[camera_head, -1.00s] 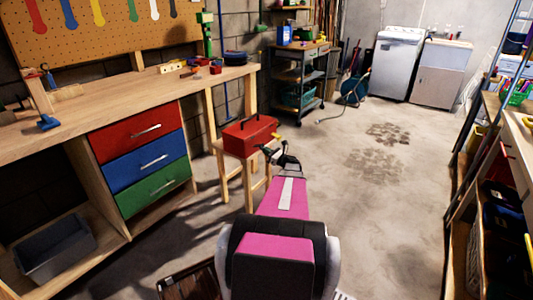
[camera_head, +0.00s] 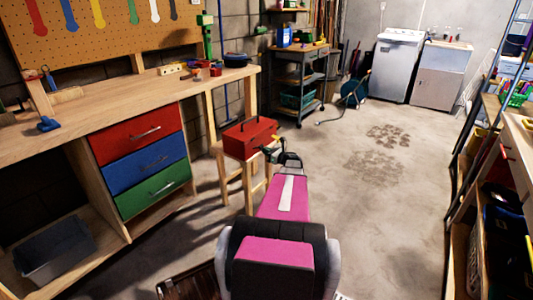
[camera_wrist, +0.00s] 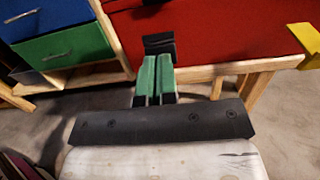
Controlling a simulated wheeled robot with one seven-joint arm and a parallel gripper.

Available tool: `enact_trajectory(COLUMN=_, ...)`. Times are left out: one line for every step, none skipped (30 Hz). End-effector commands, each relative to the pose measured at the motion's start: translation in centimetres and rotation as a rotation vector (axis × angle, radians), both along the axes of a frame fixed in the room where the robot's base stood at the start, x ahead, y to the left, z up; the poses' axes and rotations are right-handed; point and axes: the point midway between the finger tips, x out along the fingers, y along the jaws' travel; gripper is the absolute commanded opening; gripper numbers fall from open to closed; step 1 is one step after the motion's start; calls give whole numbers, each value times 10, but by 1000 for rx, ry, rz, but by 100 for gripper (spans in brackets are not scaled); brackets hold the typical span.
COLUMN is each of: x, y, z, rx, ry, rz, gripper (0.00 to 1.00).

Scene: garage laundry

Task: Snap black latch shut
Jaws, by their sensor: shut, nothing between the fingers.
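The red toolbox (camera_head: 250,137) stands on a small wooden stool, its lid down with a dark handle on top. The wrist view shows its red front (camera_wrist: 225,35) close up. The black latch (camera_wrist: 160,44) is on that front, at the tips of my gripper (camera_wrist: 158,60). My gripper's green fingers are together with nothing between them, pointing at the latch. They look touching or nearly touching it; I cannot tell which. Whether the latch is flush is unclear. A yellow latch (camera_wrist: 305,38) sits at the right and juts out. In the head view my gripper (camera_head: 268,152) is at the toolbox's front right.
The wooden stool (camera_head: 238,177) holds the toolbox. A workbench (camera_head: 100,108) with red, blue and green drawers is at the left. A shelf cart (camera_head: 297,80) stands behind. Shelving lines the right side. The concrete floor in the middle is clear.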

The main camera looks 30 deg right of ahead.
Motion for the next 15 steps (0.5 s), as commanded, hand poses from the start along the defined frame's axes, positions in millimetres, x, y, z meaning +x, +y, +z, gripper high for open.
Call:
enact_trajectory(x=0, y=0, z=1, rx=-3, ry=5, rz=0, gripper=0)
enact_trajectory(x=0, y=0, z=2, rx=-5, ry=9, rz=1, gripper=0)
enact_trajectory(x=0, y=0, z=2, rx=-8, ry=14, rz=1, gripper=0)
enact_trajectory(x=0, y=0, z=2, rx=-10, ry=18, rz=1, gripper=0)
enact_trajectory(x=0, y=0, z=3, rx=-11, ry=21, rz=1, gripper=0)
enact_trajectory(x=0, y=0, z=3, rx=-12, ry=26, rz=0, gripper=0)
enact_trajectory(x=0, y=0, z=4, rx=-14, ry=31, rz=0, gripper=0)
enact_trajectory(x=1, y=0, z=4, rx=-15, ry=35, rz=0, gripper=0)
enact_trajectory(x=1, y=0, z=5, rx=-18, ry=41, rz=0, gripper=0)
enact_trajectory(x=1, y=0, z=5, rx=-20, ry=46, rz=0, gripper=0)
enact_trajectory(x=1, y=0, z=6, rx=-22, ry=49, rz=0, gripper=0)
enact_trajectory(x=1, y=0, z=6, rx=-25, ry=55, rz=0, gripper=0)
enact_trajectory(x=1, y=1, z=7, rx=-27, ry=59, rz=0, gripper=0)
enact_trajectory(x=1, y=1, z=7, rx=-29, ry=65, rz=1, gripper=0)
enact_trajectory(x=1, y=1, z=7, rx=-31, ry=72, rz=1, gripper=0)
